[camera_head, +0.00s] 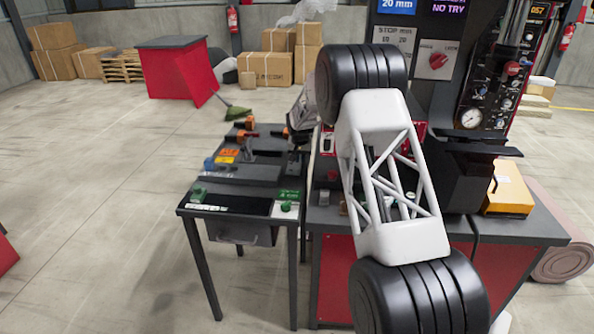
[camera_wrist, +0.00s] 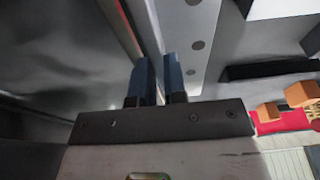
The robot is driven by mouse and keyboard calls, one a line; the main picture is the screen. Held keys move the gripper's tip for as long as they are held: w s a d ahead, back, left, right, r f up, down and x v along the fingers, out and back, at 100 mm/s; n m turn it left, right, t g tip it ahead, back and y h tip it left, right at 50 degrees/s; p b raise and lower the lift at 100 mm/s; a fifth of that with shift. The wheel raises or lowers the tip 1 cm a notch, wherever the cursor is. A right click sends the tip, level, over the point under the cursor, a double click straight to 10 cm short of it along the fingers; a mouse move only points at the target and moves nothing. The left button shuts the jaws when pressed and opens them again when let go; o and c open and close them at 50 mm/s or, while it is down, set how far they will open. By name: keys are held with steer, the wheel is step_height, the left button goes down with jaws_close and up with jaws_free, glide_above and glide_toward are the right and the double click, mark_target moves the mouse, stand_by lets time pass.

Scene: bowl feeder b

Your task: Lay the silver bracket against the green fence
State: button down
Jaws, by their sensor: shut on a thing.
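In the wrist view my gripper (camera_wrist: 159,78) has its two blue fingers close together, with a narrow gap between them. A pale grey metal piece with a row of dark holes, which looks like the silver bracket (camera_wrist: 194,45), runs up from the fingers, its thin edge between them. Its far end is out of frame. In the head view my arm hides most of the gripper and the bracket cannot be made out. Green parts show on the dark table: a block (camera_head: 198,195) at the front left and a knob (camera_head: 287,207) at the front right. Which is the green fence is unclear.
The dark table (camera_head: 188,212) carries a stepped fixture with orange blocks (camera_head: 240,137). A bench with a red front (camera_head: 332,280) and a black machine stand to its right. An orange-yellow box (camera_head: 508,190) lies on the bench. Open floor lies left of the table.

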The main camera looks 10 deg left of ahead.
steer(key=shift+r, duration=1.15)
steer(key=shift+a, duration=0.15)
steer(key=shift+s+a+m, duration=0.3)
steer(key=shift+s+a, duration=0.1)
steer(key=shift+a, duration=0.05)
steer(key=s+a+r+m+g+h, duration=0.1)
steer(key=s+a+m, duration=0.7)
steer(key=s+a, duration=0.4)
steer(key=s+a+r+m+g+h, duration=0.1)
steer(key=s+a+r+m, duration=0.1)
steer(key=s+a+m, duration=0.7)
steer(key=s+a, duration=0.2)
steer(key=s, duration=0.2)
steer(key=shift+s+a+r, duration=0.2)
steer(key=shift+a+r, duration=0.1)
steer(key=shift+a, duration=0.05)
steer(key=shift+f, duration=3.5)
steer(key=shift+f, duration=0.45)
